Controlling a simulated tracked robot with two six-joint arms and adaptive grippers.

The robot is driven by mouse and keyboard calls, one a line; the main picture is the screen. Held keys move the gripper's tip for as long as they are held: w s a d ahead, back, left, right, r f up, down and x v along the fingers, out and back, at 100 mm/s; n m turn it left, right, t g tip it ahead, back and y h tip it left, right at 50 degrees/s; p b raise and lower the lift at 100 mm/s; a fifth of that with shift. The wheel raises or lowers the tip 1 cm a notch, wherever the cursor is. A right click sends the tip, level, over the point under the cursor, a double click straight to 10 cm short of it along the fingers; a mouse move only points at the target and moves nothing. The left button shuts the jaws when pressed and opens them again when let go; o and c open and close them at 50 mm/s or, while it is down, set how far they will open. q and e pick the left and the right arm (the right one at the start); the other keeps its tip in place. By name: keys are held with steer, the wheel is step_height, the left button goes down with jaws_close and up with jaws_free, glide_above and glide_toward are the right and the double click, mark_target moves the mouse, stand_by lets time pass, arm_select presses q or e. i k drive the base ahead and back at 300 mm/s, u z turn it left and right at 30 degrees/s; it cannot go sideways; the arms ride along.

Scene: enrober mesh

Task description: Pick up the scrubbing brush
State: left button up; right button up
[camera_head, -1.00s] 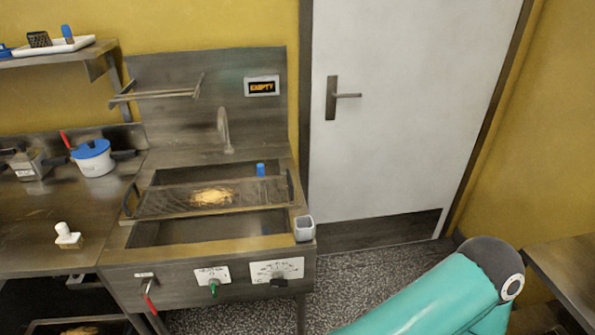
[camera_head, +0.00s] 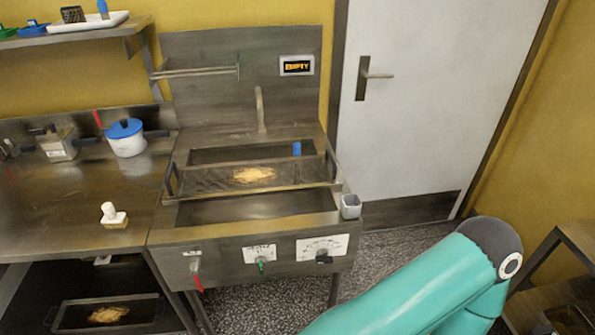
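The scrubbing brush (camera_head: 113,216), with a white knob handle and a pale block of bristles, stands on the steel table (camera_head: 60,215) at the left, near the table's right front part. Nothing touches it from above. One of my teal arms shows at the lower right, far from the brush, but its gripper is outside the picture. My other arm and gripper are not in view either.
A steel basin unit (camera_head: 255,205) with a mesh tray (camera_head: 210,182) stands right of the table. A white pot with a blue lid (camera_head: 126,138) and a metal container (camera_head: 57,146) are behind the brush. The tabletop around the brush is clear.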

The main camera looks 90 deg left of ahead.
mark_target(110, 218)
steer(key=u, duration=0.35)
steer(key=k, duration=2.75)
steer(key=u, duration=1.25)
steer(key=i, duration=1)
steer(key=z, duration=0.1)
